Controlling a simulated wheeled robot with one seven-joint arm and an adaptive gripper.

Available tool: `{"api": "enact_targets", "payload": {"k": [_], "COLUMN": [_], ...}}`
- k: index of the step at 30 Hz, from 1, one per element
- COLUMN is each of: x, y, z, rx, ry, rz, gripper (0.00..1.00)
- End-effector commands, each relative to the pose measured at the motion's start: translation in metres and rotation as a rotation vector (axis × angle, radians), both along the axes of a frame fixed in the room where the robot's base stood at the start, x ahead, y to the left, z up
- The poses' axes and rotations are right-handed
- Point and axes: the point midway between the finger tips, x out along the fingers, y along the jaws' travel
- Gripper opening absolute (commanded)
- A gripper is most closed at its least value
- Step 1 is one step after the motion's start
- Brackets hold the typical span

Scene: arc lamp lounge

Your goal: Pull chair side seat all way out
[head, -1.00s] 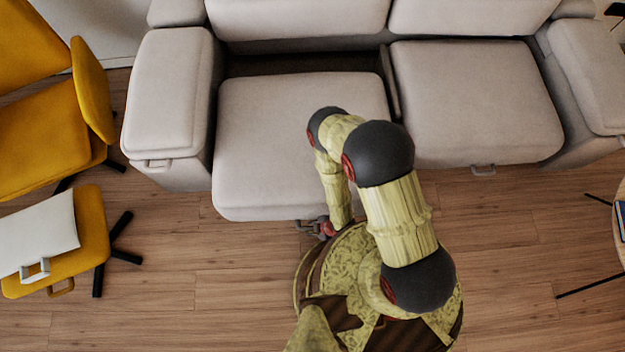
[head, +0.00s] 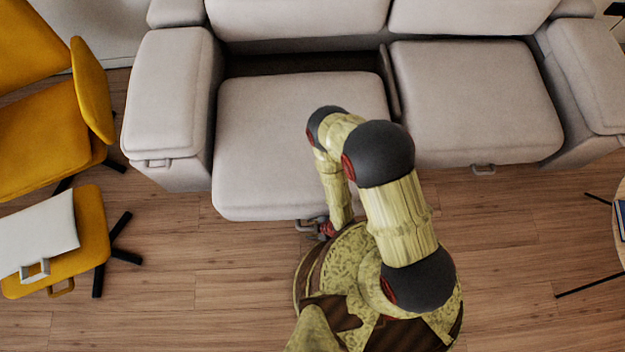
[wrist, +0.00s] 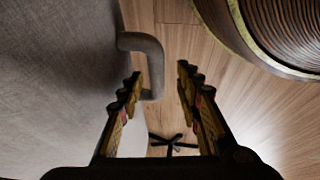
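The chair-side seat (head: 285,125) is the grey left seat of the sofa, nearest the yellow chair. It stands forward of the right seat (head: 475,100), with a dark gap behind it. A grey U-shaped handle (wrist: 150,50) projects from its front face in the wrist view. My gripper (wrist: 159,76) is open, with its fingertips near the handle's lower end. The handle lies close to the left finger, not clamped; contact cannot be told. In the head view my gripper (head: 326,229) is low at the seat's front edge, partly hidden by my arm.
The yellow chair (head: 45,125) stands left of the sofa. A yellow footstool (head: 85,235) with a white object (head: 38,235) on it stands at lower left. A round table (head: 619,225) is at the right edge. Wooden floor (head: 220,290) is clear left of my base.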

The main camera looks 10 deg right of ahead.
Motion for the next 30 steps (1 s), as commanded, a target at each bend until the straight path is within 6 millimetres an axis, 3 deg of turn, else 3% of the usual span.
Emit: {"api": "enact_targets", "payload": {"k": [18,30], "x": [0.0,-0.001], "y": [0.001,0.0], "z": [0.08,0.095], "rx": [0.001,0.0], "ry": [-0.002,0.001], "rz": [0.002,0.002], "gripper": [0.35,0.35]}}
